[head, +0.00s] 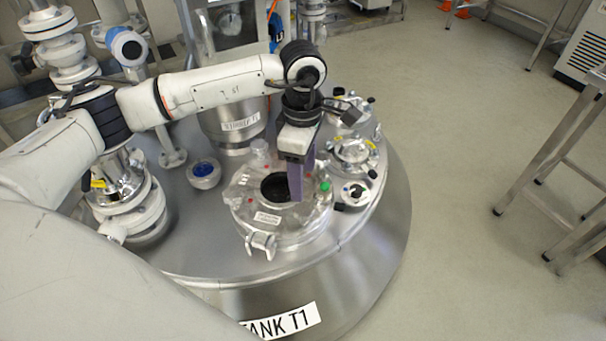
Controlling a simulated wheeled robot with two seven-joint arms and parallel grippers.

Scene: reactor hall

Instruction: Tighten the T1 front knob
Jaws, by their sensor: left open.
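Tank T1 (370,262) is a large round steel vessel with its name label on the front side. On its lid sits a round manway cover (240,205) with a dark opening (274,187) in the middle. A silver knob-like fitting (262,243) sits at the cover's front edge, and I take it for the front knob. How tight it is I cannot tell. My left gripper (298,180) points down with purple fingers over the right part of the cover, behind and right of the front knob. It is open and apart from that knob. My right gripper is out of view.
A green-capped fitting (325,187) stands right beside the fingers. Round sight ports (354,150) lie behind right, and a blue-topped fitting (204,172) lies left. Pipe flanges (125,195) crowd the left. A metal frame (560,160) stands right, with clear floor between.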

